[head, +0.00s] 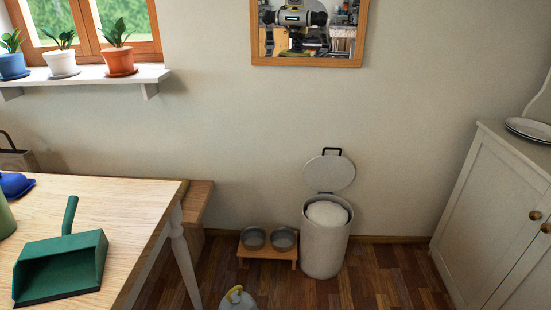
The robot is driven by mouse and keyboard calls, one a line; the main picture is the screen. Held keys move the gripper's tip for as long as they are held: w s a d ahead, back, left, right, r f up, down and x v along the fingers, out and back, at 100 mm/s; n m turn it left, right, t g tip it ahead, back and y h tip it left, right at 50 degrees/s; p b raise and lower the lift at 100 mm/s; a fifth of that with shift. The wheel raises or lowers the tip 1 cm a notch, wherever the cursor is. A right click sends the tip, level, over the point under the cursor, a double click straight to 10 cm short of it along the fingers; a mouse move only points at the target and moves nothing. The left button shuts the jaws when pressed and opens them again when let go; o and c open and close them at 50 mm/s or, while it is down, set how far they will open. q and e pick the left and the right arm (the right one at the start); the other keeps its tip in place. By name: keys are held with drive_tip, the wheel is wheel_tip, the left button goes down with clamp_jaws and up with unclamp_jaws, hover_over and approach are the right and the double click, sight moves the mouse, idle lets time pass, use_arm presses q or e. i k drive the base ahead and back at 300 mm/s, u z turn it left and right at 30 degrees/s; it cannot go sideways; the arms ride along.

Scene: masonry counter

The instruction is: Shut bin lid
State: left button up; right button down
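A white cylindrical bin (324,245) stands on the wooden floor against the wall, right of the middle of the head view. Its round white lid (329,173) is up, tilted back against or close to the wall, with a dark handle (331,151) at its top edge. A white rounded mass (327,212), perhaps a filled bag, shows inside the bin's mouth. Neither of my grippers shows directly in this view.
A wooden table (120,205) with a green dustpan (62,265) fills the left. A stand with two metal bowls (268,240) sits left of the bin. A yellow-and-white object (238,297) lies in front. A white cabinet (490,215) stands right. Floor before the bin looks clear.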

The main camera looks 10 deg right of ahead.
sight(325, 173)
drive_tip(key=z, duration=1.3)
drive_tip(key=i, duration=1.35)
drive_tip(key=u, duration=0.75)
drive_tip(key=i, duration=1.05)
drive_tip(key=u, duration=1.1)
